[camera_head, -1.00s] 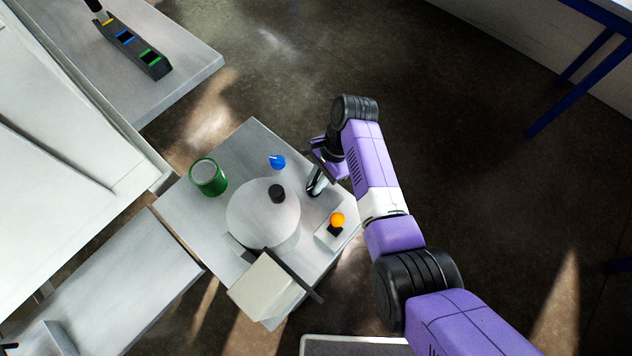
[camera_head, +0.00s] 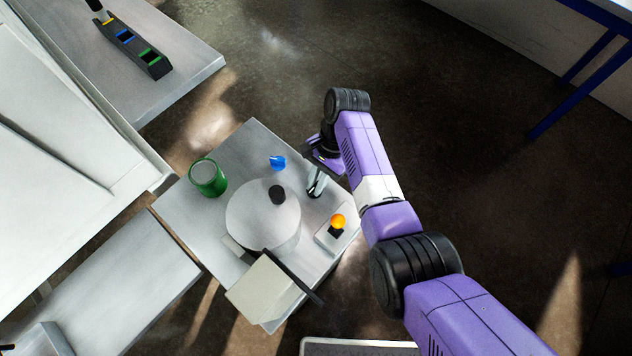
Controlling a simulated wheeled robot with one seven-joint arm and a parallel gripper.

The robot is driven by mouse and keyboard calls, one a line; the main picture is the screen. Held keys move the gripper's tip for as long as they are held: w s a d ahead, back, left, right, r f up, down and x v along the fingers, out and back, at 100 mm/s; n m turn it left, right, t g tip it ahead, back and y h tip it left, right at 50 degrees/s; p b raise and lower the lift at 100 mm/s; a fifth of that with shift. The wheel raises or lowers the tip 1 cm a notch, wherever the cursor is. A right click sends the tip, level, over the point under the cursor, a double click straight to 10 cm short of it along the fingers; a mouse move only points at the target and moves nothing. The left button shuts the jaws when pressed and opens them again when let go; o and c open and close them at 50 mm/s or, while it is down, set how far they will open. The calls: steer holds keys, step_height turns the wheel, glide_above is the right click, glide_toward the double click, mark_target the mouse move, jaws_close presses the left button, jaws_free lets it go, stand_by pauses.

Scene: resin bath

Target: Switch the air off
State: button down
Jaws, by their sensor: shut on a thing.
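A small pale box (camera_head: 325,240) near the right edge of the grey table (camera_head: 185,215) carries a black part (camera_head: 336,232) and an orange ball-shaped part (camera_head: 338,221). It may be the air switch; no label is readable. My gripper (camera_head: 314,189) points down over the table, above the box in the picture and right of the round grey vessel. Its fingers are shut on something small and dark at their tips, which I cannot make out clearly. The gripper is apart from the orange part.
The round lidded vessel (camera_head: 255,215) with a black knob (camera_head: 277,194) stands mid-table. A green can (camera_head: 208,178), a small blue piece (camera_head: 277,163) and a cream block (camera_head: 262,290) with a dark bar (camera_head: 294,276) are around it. A dark rack (camera_head: 137,50) lies on another table.

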steer(key=c, duration=1.5)
jaws_free()
steer(key=shift+o, duration=0.2)
steer(key=v, duration=0.7)
steer(key=shift+r, duration=0.35)
steer(key=shift+w+d, duration=0.1)
steer(key=shift+d, duration=0.05)
